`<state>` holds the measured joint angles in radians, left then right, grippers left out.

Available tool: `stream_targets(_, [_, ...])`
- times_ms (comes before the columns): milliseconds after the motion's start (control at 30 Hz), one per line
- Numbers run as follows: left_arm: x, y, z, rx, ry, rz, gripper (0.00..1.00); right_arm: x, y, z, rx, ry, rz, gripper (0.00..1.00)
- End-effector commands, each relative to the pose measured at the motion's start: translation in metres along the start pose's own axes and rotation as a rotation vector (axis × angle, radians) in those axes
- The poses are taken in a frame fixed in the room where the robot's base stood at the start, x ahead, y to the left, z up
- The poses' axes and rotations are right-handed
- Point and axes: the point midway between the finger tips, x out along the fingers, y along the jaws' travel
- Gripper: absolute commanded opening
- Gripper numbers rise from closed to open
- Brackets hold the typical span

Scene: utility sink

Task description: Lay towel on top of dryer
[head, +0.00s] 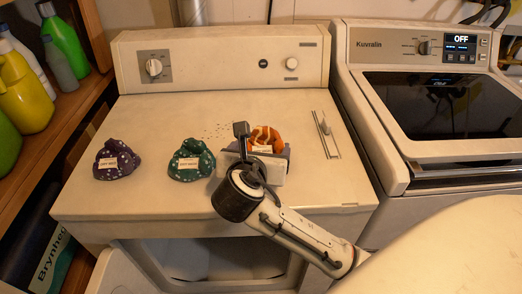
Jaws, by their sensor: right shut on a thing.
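The dryer (130,210) is the white machine at left, with a flat top and a dial panel at its back. A purple cloth bundle (116,160) and a green one (191,160) with pale tags sit on its top. An orange towel (266,136) with a pale tag is on or just above the top, right of the green one. My right gripper (252,142) is at the orange towel and shut on it; the hand and wrist hide its lower part. I cannot tell whether the towel touches the top. My left gripper is not in view.
A washer (440,120) with a dark glass lid stands at right. A wooden shelf (70,120) with several bottles is at left. The dryer's door (135,272) hangs open at its front. A small slotted lint cover (326,135) lies on the dryer top at right.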

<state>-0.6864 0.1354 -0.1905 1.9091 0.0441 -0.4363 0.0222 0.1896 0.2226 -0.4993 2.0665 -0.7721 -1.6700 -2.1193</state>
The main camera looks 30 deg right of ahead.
Motion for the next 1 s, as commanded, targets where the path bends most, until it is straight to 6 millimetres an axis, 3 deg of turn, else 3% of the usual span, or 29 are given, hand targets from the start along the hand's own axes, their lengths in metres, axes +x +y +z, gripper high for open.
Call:
stream_targets(100, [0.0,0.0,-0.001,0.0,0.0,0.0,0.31,0.005,-0.001,-0.011,-0.001,-0.001,-0.001,0.53])
stream_targets(367, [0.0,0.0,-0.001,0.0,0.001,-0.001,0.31,0.006,0.0,-0.011,0.0,-0.002,0.0,0.53])
stream_targets(400, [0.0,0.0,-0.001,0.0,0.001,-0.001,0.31,0.006,0.0,-0.012,0.0,-0.001,0.0,0.8])
stream_targets(500, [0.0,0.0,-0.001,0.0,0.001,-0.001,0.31,0.006,0.0,-0.012,0.0,-0.001,0.0,0.97])
stream_targets(833, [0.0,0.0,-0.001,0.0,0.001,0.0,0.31,0.005,0.0,-0.01,0.001,-0.001,0.001,0.98])
stream_targets(1000, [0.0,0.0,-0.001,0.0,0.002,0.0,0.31,-0.015,0.001,-0.011,0.002,0.0,0.005,0.98])
